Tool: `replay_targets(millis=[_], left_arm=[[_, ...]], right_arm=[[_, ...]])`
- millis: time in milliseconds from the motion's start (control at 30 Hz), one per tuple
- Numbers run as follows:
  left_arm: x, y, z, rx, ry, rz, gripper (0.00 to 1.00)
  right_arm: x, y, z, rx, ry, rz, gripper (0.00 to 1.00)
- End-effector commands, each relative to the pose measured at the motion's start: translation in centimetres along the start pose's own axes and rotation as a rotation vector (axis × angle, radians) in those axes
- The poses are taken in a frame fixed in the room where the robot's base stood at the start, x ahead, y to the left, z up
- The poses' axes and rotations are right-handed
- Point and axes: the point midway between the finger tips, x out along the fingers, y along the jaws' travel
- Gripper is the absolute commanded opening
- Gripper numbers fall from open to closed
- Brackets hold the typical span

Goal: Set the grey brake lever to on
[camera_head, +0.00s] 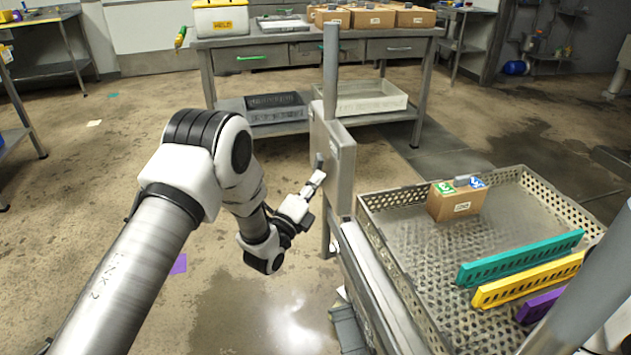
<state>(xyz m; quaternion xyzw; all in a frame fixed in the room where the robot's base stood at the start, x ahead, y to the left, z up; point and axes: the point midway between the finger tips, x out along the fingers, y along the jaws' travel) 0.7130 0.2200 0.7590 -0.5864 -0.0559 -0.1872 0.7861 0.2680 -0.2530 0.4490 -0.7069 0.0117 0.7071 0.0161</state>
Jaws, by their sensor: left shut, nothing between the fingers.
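A grey box (335,155) is fixed to an upright grey post (330,70) at the left end of a perforated metal basket. A small dark grey piece (318,161) sticks out on the box's left side and may be the brake lever; its setting and any marking are too small to read. My left gripper (318,181) is shut and empty. Its tips are close to the box's left face, just below the small piece; I cannot tell whether they touch it. My right gripper is not in view.
The perforated basket (385,238) holds a cardboard box (455,204) and teal (520,259), yellow (528,280) and purple (540,305) slotted strips. A metal workbench (290,38) with a cooler (220,18) and cartons stands behind. The floor left of the post is mostly open.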

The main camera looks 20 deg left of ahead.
Motion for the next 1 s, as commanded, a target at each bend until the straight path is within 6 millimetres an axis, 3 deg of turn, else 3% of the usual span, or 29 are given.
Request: replay_targets(millis=[567, 1000], left_arm=[[0.4, -0.4, 0.4, -0.022, 0.001, 0.021, 0.0], [2.3, -1.6, 2.4, -0.213, -0.002, 0.213, 0.0]], right_arm=[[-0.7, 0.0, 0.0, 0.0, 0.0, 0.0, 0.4], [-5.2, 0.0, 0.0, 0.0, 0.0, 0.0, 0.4]])
